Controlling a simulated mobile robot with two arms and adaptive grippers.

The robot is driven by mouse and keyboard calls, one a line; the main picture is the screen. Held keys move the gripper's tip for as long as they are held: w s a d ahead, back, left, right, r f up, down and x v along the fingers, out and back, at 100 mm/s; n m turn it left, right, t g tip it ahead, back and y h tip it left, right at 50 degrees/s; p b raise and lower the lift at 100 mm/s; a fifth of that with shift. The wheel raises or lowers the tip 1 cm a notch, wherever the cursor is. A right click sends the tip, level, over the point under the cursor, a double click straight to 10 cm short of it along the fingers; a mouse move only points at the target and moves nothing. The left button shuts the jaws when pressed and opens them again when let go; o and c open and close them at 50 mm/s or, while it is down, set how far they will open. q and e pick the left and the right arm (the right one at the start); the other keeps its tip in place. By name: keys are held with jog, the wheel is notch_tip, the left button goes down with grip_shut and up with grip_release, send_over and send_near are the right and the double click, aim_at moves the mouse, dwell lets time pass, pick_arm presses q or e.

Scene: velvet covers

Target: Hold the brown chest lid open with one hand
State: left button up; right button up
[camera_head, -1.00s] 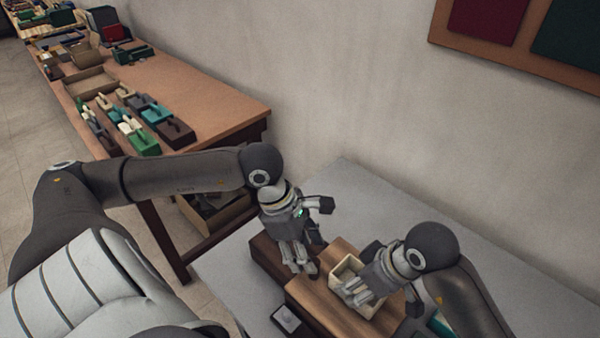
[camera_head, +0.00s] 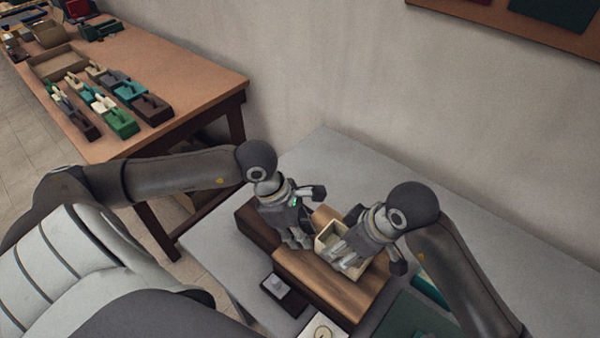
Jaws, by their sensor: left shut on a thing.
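The brown chest (camera_head: 325,283) stands on the grey table, its lighter wooden top facing up and its darker front towards the bottom. A dark brown part (camera_head: 256,228) lies at its left; I cannot tell where lid and body meet. My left gripper (camera_head: 300,242) is shut at the chest's far left edge, its fingers pointing down and partly hiding what they grip. My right gripper (camera_head: 345,262) is at a cream open box (camera_head: 328,236) over the chest's far side. Its fingers overlap the box, and I cannot tell whether they grip it.
The grey table (camera_head: 215,245) also holds a small dark box with a grey knob (camera_head: 279,284), a white-topped box (camera_head: 323,328) and a green piece (camera_head: 400,318). A brown table (camera_head: 195,85) with several coloured boxes is at the upper left. A wall rises behind.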

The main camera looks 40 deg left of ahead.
pick_arm(q)
grip_shut()
jog(key=shift+a, duration=0.1)
